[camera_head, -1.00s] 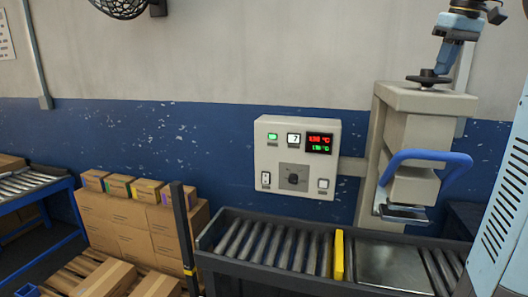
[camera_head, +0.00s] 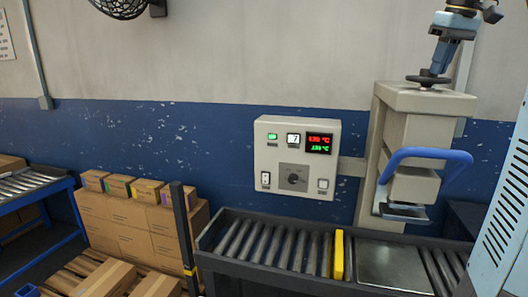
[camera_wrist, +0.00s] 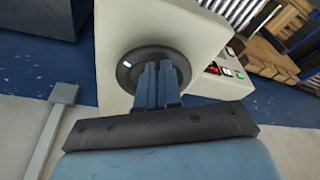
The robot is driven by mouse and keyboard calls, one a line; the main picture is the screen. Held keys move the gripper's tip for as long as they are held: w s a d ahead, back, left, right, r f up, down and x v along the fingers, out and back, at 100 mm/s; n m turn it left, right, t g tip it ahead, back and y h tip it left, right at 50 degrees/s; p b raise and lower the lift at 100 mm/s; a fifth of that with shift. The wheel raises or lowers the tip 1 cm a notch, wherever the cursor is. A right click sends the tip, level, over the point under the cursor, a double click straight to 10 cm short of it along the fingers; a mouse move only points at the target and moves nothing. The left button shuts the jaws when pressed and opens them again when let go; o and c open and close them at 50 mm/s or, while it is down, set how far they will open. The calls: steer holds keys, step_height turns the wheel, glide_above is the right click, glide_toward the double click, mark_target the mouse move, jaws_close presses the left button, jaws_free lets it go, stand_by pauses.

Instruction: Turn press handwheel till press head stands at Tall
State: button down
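The press handwheel (camera_head: 429,78) is a dark disc on top of the beige press column (camera_head: 428,98). It also shows in the wrist view (camera_wrist: 128,73) with a white mark on its left rim. My gripper (camera_head: 437,68) comes down onto the handwheel from above, slightly tilted. In the wrist view its blue fingers (camera_wrist: 158,72) are close together at the wheel's middle and look shut on it; the tips' exact contact is hidden. The press head (camera_head: 403,212) hangs below the blue curved handle (camera_head: 425,156), above the conveyor. I cannot read any height mark.
A control box (camera_head: 297,157) with lit displays and a dial stands left of the press. A roller conveyor (camera_head: 270,240) with a yellow bar (camera_head: 338,255) runs below. Stacked cartons (camera_head: 135,220) stand at the left. A pale blue cabinet (camera_head: 505,220) is at the right.

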steer(key=shift+s+a+r, duration=0.1)
steer(key=shift+s+a, duration=0.05)
steer(key=shift+a, duration=0.1)
steer(key=shift+w+v, duration=0.2)
steer(key=shift+v, duration=0.75)
steer(key=shift+w+v, duration=0.2)
steer(key=shift+v, duration=0.75)
steer(key=shift+w+v, duration=0.2)
steer(key=shift+v, duration=0.75)
steer(key=shift+r, duration=0.15)
